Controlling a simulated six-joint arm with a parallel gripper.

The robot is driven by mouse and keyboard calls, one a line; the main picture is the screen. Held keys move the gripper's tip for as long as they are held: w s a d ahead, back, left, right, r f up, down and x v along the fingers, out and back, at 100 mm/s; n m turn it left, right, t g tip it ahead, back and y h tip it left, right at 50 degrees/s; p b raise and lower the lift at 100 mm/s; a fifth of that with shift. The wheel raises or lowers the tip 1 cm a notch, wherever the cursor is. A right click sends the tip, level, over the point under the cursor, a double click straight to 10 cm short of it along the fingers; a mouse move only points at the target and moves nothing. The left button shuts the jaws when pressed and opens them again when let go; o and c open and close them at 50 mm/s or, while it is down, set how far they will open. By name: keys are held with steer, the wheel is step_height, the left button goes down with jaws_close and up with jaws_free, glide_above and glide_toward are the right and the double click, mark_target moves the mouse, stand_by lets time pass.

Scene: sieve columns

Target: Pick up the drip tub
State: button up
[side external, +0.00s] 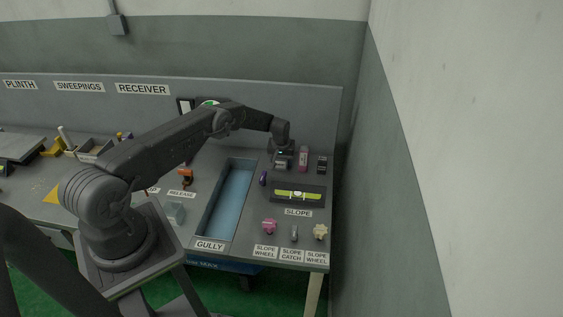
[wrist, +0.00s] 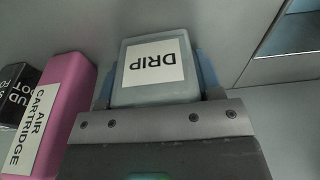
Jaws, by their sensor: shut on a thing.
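The drip tub (wrist: 158,66) is a pale grey, rounded box with a white label reading DRIP, upside down in the wrist view. My gripper (wrist: 156,82) is shut on it, with one blue-grey finger on each side of the tub. In the side external view my gripper (side external: 281,160) points down near the back right of the bench, beside the pink cartridge. The tub is small and mostly hidden there. I cannot tell whether it touches the bench.
A pink air cartridge (wrist: 60,110) and a dark pot (wrist: 15,85) stand close by on the left in the wrist view. The blue-floored gully (side external: 228,198) lies left of my gripper.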

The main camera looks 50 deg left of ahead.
step_height(320, 180, up, 5)
steer(key=shift+s+a+f, duration=0.1)
steer(key=shift+a+f, duration=0.05)
steer(key=s+a+r, duration=0.6)
steer(key=s, duration=0.2)
steer(key=s+d+f+m+h, duration=0.1)
steer(key=s+d+f+m, duration=0.1)
steer(key=s+m, duration=0.6)
steer(key=s+d+f+m+h, duration=0.1)
steer(key=s+f+m, duration=0.4)
steer(key=m, duration=0.8)
steer(key=s+d, duration=0.1)
steer(key=s, duration=0.2)
steer(key=shift+s+d+f+m+g, duration=0.25)
steer(key=shift+d+m+g, duration=0.05)
steer(key=shift+d+m, duration=0.1)
